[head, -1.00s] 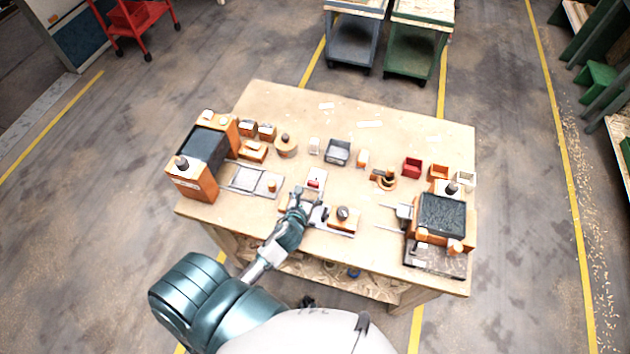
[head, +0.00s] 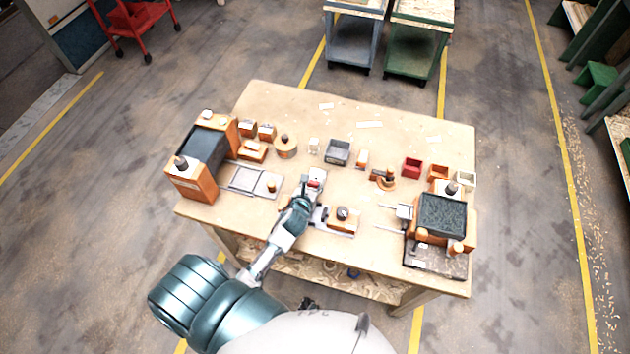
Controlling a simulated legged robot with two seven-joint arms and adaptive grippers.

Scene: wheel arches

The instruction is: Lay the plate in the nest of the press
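The gripper hides part of that piece; touching or apart, I cannot tell. Its fingers are too small to show whether they are open or shut. An orange and black machine (head: 203,150) stands at the table's left, with a flat grey bed (head: 247,180) beside it. Another orange and black machine (head: 440,215) stands at the right. Which one is the press is not clear. My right gripper is out of view.
A small orange fixture with a dark knob (head: 343,214) lies just right of my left gripper. A grey bin (head: 338,151), a red bin (head: 412,167) and several small orange parts stand behind. The table's back strip (head: 290,105) is mostly clear.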

